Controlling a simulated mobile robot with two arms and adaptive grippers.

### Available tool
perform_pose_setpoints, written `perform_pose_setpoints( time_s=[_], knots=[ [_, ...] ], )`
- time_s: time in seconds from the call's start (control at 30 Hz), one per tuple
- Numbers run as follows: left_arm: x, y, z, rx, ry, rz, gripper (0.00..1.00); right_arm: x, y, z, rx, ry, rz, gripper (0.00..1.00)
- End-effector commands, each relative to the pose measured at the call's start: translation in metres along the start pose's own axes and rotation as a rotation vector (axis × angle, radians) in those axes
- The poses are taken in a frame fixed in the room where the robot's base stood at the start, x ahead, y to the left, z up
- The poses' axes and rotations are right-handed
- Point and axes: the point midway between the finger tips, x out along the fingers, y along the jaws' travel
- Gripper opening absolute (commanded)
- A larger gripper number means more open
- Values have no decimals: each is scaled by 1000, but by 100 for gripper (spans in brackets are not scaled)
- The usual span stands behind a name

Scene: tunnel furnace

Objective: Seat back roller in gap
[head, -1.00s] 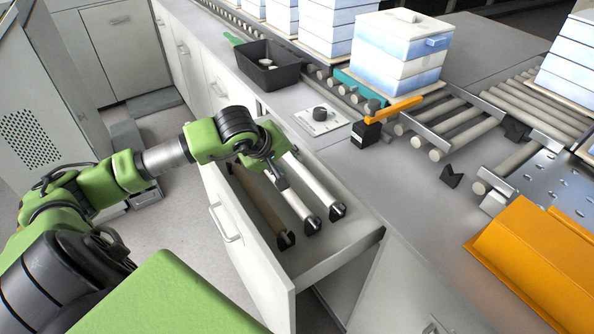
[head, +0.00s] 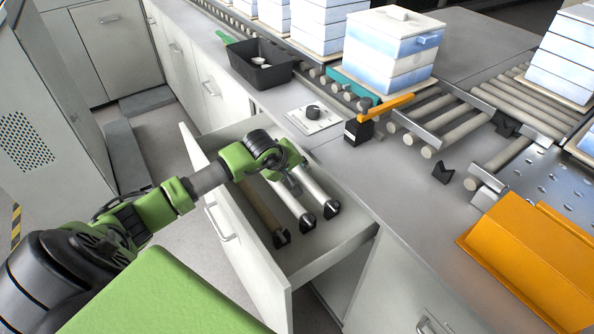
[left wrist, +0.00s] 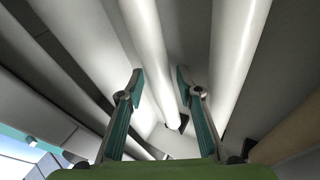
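The open drawer (head: 350,245) holds two pale rollers, a middle one (head: 292,208) and a right one (head: 319,190), and a brown roller (head: 262,212) at the left. Each has a dark end piece. My left gripper (head: 291,186) is low over the pale rollers. In the left wrist view its two fingers (left wrist: 160,88) are apart, with one pale roller (left wrist: 150,45) running between them. Contact is not clear. A second pale roller (left wrist: 240,45) lies to the right. On the conveyor, an open gap shows between two black notched blocks (head: 443,172) and (head: 505,124). My right gripper is not in view.
An orange cover (head: 530,260) lies on the counter at the right. A black block with an orange lever (head: 388,105), a dial plate (head: 313,116) and a black bin (head: 262,67) are along the counter. Stacked white-blue boxes (head: 390,55) stand on the conveyor.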

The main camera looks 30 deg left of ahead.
Motion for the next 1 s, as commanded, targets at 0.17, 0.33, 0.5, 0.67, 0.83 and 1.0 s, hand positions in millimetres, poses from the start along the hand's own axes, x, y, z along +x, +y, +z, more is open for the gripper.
perform_pose_setpoints(
  time_s=[0.17,0.33,0.5,0.67,0.83,1.0],
  knots=[
    [0,0,0,0,0,0,17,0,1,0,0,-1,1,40],
    [0,0,0,0,0,0,0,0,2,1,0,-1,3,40],
    [-3,2,-1,1,0,1,0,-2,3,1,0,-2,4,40],
    [-10,6,-3,2,0,1,0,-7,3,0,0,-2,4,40],
    [-16,11,-6,2,0,0,0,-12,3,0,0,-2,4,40],
    [-24,15,-9,2,2,1,0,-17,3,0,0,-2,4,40]
  ],
)
